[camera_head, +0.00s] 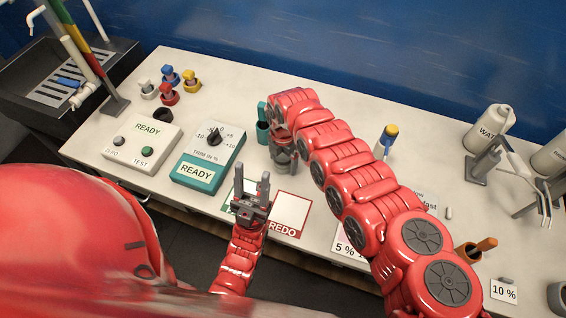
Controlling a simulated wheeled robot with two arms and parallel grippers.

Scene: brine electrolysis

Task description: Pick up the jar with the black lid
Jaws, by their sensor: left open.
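My right arm reaches in from the lower right and bends down near the teal cup. Its dark grey end (284,158) is close to the table there, and its fingers are too hidden to judge.
A teal READY box with a dial (207,157) and a white READY box (142,140) stand left. Coloured plugs (169,93) are behind them.

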